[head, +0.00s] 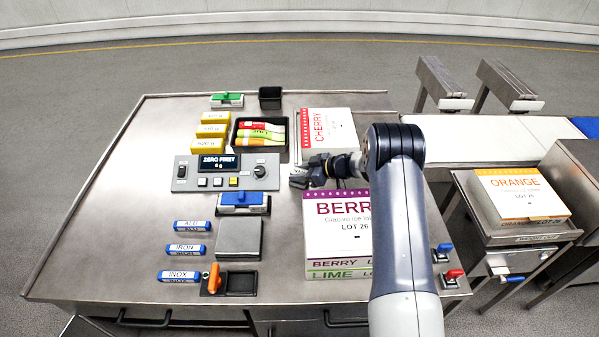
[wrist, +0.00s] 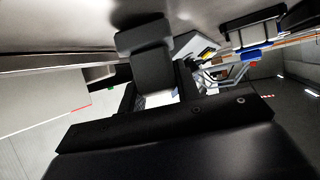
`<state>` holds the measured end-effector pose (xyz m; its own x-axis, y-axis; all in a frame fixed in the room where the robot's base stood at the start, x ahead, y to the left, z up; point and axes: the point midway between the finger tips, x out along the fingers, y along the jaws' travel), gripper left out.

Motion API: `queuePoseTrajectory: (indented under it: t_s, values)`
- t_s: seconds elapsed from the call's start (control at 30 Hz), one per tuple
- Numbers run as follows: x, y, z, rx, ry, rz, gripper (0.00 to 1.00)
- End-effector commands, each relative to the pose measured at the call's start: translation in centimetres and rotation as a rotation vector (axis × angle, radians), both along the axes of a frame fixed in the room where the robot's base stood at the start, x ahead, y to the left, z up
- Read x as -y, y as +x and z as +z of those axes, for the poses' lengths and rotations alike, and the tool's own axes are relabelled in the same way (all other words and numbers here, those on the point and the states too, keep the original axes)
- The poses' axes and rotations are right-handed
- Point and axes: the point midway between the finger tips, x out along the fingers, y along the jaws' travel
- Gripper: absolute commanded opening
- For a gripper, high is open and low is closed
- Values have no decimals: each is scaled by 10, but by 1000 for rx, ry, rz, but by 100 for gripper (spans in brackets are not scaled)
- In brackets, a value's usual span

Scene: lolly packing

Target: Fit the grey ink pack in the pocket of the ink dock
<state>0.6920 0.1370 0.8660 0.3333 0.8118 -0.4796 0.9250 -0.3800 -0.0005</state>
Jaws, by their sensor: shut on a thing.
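My gripper (head: 303,177) is above the middle of the steel table, left of my arm link and just over the gap between the cherry and berry boxes. It is shut on a small grey thing, which I take for the grey ink pack; it is largely hidden by the fingers. In the wrist view the dark fingers (wrist: 150,75) fill the middle, with a pale patch between them. A black base with an open, dark square pocket (head: 241,283) and an orange lever (head: 214,278) stands at the table's front; it looks like the ink dock. The pocket looks empty.
The berry box (head: 337,240) stands on a lime box right of the dock. A cherry box (head: 328,135), a tray of wrappers (head: 235,148), a scale panel (head: 228,171), a steel plate (head: 238,238) and blue labelled blocks (head: 187,249) surround the workspace. The left table side is clear.

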Motion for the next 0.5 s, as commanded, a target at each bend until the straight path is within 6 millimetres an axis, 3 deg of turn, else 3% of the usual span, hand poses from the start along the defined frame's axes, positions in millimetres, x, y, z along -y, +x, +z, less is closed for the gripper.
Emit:
queuePoseTrajectory:
  t_s: [0.2,0.23,0.5]
  values:
    - [0,0,-4,0,1,0,4]
    - [0,0,-3,0,0,0,33]
    - [0,0,-3,-1,0,0,53]
